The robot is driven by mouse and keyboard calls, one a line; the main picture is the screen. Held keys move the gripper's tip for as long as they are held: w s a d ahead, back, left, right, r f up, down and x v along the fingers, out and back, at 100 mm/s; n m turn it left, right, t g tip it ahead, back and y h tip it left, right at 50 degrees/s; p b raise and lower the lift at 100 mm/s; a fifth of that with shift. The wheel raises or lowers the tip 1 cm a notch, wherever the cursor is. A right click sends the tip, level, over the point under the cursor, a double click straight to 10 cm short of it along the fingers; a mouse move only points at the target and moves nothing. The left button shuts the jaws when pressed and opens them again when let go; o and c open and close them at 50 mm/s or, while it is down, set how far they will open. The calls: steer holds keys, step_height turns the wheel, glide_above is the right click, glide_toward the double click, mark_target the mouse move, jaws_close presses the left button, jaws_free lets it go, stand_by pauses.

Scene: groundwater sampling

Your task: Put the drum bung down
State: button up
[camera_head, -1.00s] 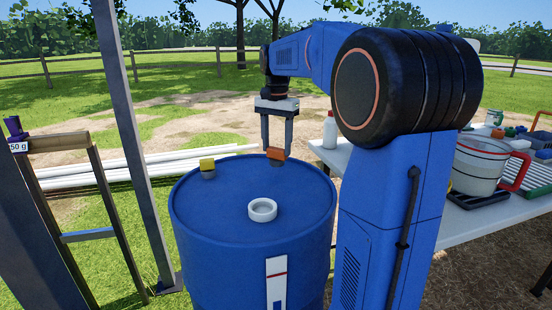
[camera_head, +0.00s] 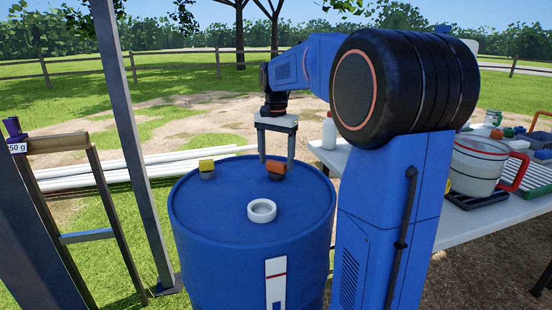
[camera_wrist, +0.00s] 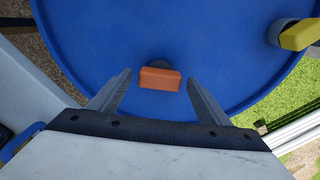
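The orange-topped bung (camera_head: 275,168) sits on the blue drum's top (camera_head: 222,220), toward the back right, with a dark round base under it. It also shows in the wrist view (camera_wrist: 160,79), near the rim. My gripper (camera_head: 276,163) is open around it. In the wrist view, my gripper's fingers (camera_wrist: 158,78) stand on either side of the orange block with a visible gap at each side. Whether the bung's base is seated in an opening is hidden.
A yellow-topped fitting (camera_head: 206,168) stands on the drum's left side. A white ring (camera_head: 262,210) lies near the middle of the lid. A table (camera_head: 450,225) on the right holds a white bottle (camera_head: 329,131) and a clear jug (camera_head: 476,165). A wooden frame (camera_head: 95,195) stands left.

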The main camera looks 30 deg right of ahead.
mark_target(276, 163)
step_height(276, 163, up, 12)
steer(key=shift+r, duration=0.15)
stand_by(0.6)
stand_by(0.5)
